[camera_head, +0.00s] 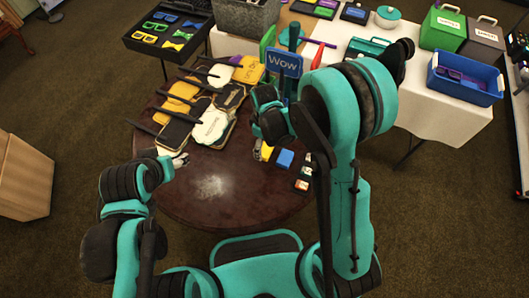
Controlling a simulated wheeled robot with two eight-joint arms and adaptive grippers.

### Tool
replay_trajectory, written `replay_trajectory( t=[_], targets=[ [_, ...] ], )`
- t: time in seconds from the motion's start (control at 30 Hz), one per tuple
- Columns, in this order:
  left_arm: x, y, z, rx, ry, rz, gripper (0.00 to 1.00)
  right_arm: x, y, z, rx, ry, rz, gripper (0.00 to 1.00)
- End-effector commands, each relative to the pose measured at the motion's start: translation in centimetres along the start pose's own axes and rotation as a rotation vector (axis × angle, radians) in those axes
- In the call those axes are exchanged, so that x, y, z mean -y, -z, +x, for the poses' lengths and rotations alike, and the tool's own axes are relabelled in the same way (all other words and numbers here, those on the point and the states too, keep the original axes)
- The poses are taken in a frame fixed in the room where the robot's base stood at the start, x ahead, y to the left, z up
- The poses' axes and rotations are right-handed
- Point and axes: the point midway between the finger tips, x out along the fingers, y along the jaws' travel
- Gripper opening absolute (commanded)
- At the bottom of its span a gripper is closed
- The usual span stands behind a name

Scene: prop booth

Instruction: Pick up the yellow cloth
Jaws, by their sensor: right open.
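A small yellow item (266,152), which looks like the folded yellow cloth, lies on the round dark table (215,193), just left of a blue folded piece (285,158). My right gripper (258,148) is open and hangs over the table, right at the left side of the yellow item. Its dark body and wrist hide part of that area, and I cannot tell whether a fingertip touches the yellow item. My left gripper (181,159) is at the table's left edge, away from the yellow item. Its fingers are too small to read.
Paddle-like signs (212,126) with black handles cover the table's back left. A blue "Wow" sign (284,63) stands behind my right gripper. Small boxes (302,184) lie at the right edge. A white-covered table (430,119) holds a blue bin (465,90). The front of the round table is clear.

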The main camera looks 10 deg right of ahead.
Motion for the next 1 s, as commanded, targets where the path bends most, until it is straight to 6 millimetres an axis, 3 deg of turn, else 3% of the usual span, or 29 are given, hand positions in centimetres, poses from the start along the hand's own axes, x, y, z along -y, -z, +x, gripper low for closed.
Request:
replay_trajectory(
  t=[0.03,0.13,0.37,0.53,0.57,1.0],
  targets=[
    [0.0,-0.6,0.8,0.000,0.000,0.000,0.62,0.0,0.0,1.3,0.000,0.000,0.000,0.83],
    [0.0,-0.8,1.1,0.000,0.000,0.000,0.62,0.0,0.0,2.5,-0.001,-0.001,0.001,0.83],
    [0.0,-0.7,1.0,0.000,0.000,0.000,0.62,0.0,0.0,2.5,-0.001,-0.001,0.001,0.83],
    [0.0,-0.7,1.0,0.000,0.000,0.000,0.62,0.0,0.0,2.5,-0.001,-0.001,0.001,0.41],
    [0.0,-0.7,1.0,0.000,0.000,0.000,0.62,0.0,0.0,2.5,-0.001,-0.001,0.001,0.36],
    [0.0,-0.5,0.7,0.000,0.000,0.000,0.62,0.0,0.0,1.9,-0.001,-0.001,0.001,0.36]
  ],
)
